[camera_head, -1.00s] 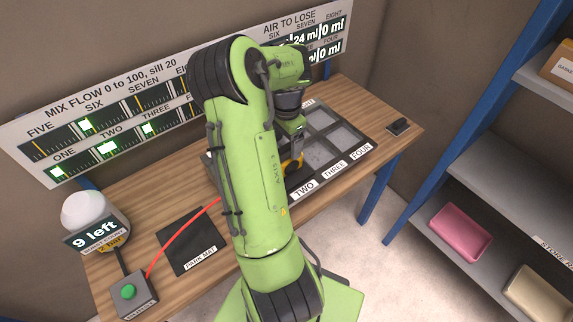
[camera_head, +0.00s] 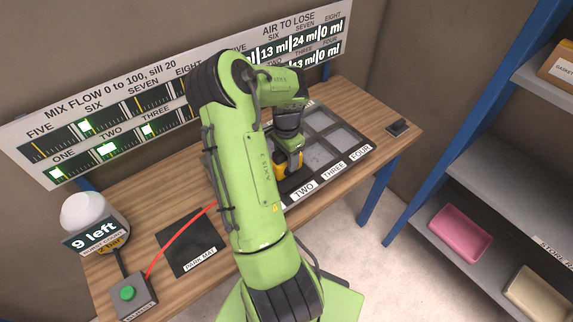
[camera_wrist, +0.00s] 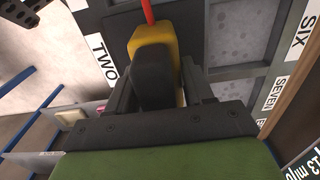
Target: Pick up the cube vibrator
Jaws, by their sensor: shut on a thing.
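The cube vibrator is a yellow block with a dark front part and a red hose on it. In the wrist view the cube vibrator (camera_wrist: 153,38) sits between the dark fingers of my gripper (camera_wrist: 155,85), which is shut on it. In the head view the yellow cube vibrator (camera_head: 281,163) shows beside my gripper (camera_head: 290,153), over the near part of the mould tray (camera_head: 325,165) close to the TWO label. My arm partly hides it, and I cannot tell whether it touches the tray.
A black park mat (camera_head: 188,242) lies bare left of my arm. A box with a green button (camera_head: 128,293) and a red hose (camera_head: 180,232) are at the left. A small dark block (camera_head: 397,127) lies at the table's right. Display boards stand behind.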

